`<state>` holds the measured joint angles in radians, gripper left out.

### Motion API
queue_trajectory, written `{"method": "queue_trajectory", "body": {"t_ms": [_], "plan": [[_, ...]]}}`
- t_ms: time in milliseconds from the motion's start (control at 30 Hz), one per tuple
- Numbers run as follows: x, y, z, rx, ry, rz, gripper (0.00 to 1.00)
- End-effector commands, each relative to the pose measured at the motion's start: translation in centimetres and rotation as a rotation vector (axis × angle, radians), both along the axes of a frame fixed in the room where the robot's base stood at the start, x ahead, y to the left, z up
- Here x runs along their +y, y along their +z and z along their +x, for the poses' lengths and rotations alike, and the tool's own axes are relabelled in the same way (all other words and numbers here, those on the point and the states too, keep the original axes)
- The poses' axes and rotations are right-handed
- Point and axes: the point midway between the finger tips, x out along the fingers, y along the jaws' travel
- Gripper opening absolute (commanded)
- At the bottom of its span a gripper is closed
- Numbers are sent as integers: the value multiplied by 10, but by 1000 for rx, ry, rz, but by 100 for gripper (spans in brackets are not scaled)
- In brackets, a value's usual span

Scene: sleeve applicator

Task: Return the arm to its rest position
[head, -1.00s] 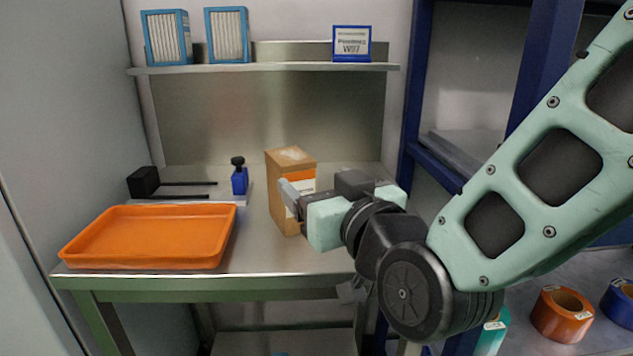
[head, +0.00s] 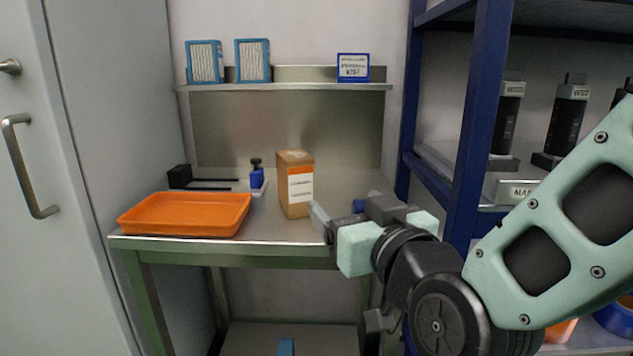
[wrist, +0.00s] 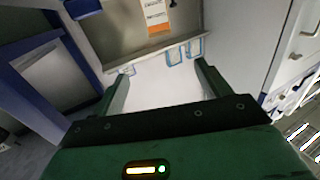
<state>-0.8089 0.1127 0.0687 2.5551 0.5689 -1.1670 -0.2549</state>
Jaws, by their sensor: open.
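My mint-green and black arm reaches in from the right in the head view. My gripper (head: 320,222) is in front of and to the right of the cardboard box with the orange and white label (head: 296,184), near the bench's front edge. In the wrist view my gripper (wrist: 162,80) has its two fingers wide apart with nothing between them. The box (wrist: 155,14) shows beyond the fingers at the top of that view. The box stands upright on the steel bench (head: 215,243).
An orange tray (head: 187,228) and a small blue device (head: 257,178) with black rods sit on the bench's left. A shelf (head: 300,87) above holds two blue-framed filters and a sign (head: 353,67). A blue rack post (head: 478,120) stands close to my arm. A door is at left.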

Motion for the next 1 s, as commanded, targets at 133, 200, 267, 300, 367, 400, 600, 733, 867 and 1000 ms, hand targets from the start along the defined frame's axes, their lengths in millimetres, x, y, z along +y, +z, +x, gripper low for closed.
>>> {"method": "queue_trajectory", "body": {"t_ms": [133,200,267,300,367,400,600,733,867,1000], "plan": [[3,-6,-1,40,20,-9,76],[4,-11,-2,67,32,-15,76],[6,-15,-4,90,44,-21,76],[7,-18,-4,107,53,-26,76],[8,-22,-6,135,67,-35,76],[9,-26,-7,156,76,-40,76],[15,-49,-20,301,141,-87,76],[17,-69,-34,427,193,-136,76],[12,-96,-59,606,254,-218,76],[-6,-125,-99,842,308,-353,76]]}}
